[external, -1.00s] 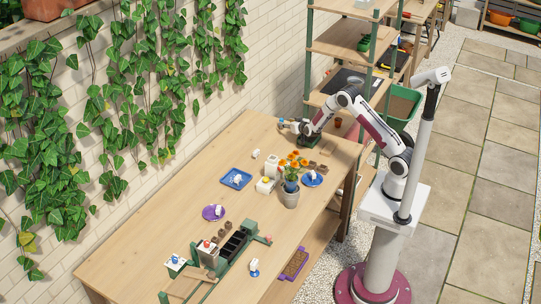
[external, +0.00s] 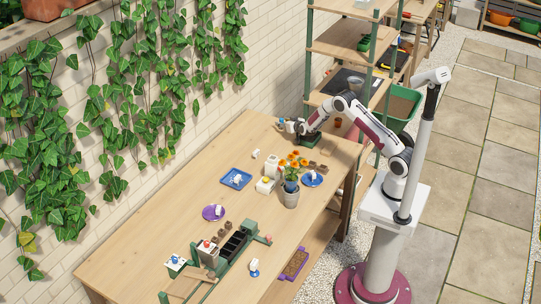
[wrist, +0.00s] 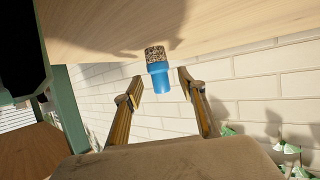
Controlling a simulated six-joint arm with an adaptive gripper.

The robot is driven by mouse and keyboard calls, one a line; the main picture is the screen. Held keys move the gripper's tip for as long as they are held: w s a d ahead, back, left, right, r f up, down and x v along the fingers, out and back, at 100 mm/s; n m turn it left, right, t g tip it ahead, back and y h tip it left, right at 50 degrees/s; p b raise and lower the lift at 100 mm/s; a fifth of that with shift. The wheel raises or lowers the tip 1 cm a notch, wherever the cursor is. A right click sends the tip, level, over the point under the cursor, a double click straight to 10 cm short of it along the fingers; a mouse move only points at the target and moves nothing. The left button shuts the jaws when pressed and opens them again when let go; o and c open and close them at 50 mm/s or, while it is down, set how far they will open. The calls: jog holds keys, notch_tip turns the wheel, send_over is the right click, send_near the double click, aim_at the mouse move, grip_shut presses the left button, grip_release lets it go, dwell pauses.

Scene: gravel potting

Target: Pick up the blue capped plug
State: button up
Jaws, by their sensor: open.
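The blue capped plug has a smooth blue part (wrist: 159,78) and a speckled, grainy brown part (wrist: 155,53). In the wrist view its speckled end is at the wooden table surface and the blue part points away from it. In the external view a small bit of blue (external: 281,121) shows at the table's far end, just left of my gripper (external: 288,124). In the wrist view my gripper (wrist: 161,87) is open. Its fingers lie on either side of the blue part, with a gap on both sides. Nothing is held.
The wooden table (external: 150,235) has a brick wall along its far side. Nearer the camera stand an orange-flowered pot (external: 290,198), a blue tray (external: 236,179), a purple saucer (external: 220,216) and a green rack (external: 215,268). A shelf unit (external: 345,45) stands behind my arm.

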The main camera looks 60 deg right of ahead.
jog(key=shift+f, duration=0.1)
jog(key=c, duration=1.1)
jog(key=shift+s, duration=0.1)
notch_tip(320, 180, up, 10)
dwell(0.3)
dwell(0.4)
